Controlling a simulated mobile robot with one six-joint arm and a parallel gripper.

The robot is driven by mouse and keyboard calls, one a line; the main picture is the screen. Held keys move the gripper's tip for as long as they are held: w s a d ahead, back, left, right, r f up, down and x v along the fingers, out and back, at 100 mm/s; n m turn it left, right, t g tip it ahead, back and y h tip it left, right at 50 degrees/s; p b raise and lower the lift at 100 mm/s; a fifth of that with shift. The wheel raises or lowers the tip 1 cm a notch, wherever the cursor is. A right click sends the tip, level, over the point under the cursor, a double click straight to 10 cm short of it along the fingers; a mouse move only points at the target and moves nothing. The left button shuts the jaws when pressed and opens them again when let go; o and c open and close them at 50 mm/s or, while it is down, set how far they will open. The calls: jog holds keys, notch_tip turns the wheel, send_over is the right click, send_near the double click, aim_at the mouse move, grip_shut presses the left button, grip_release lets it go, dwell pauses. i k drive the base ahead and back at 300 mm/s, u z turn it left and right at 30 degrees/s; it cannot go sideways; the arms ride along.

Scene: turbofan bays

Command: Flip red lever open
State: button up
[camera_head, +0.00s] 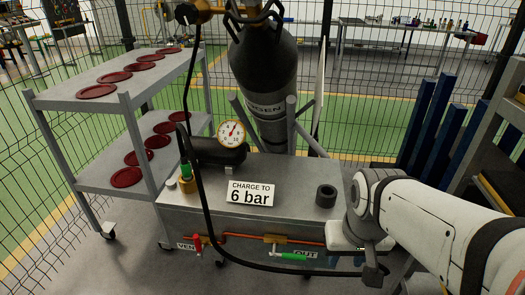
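The red lever (197,243) is on the lower front of the grey bench, beside a label that starts with "VEN". It points roughly downward, across the copper-coloured pipe line. A green lever (290,256) sits further right, near the "OUT" label, and lies roughly level. My arm comes in from the right. The end of my gripper (372,276) shows as a dark grey part low at the bench's right end, well to the right of both levers. Its fingers cannot be made out, and I see nothing held.
A black hose (204,195) loops down the bench front and runs right, close to both levers. A "6 bar" sign (251,193), a gauge (231,134) and a black ring (326,195) are on the bench. A shelf cart (124,95) with red discs stands left.

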aim_at(200, 249)
jog(key=u, duration=0.05)
jog(key=i, duration=0.45)
jog(key=u, duration=0.35)
jog(key=k, duration=1.45)
jog(key=u, duration=0.55)
jog(key=i, duration=1)
jog(key=u, duration=0.05)
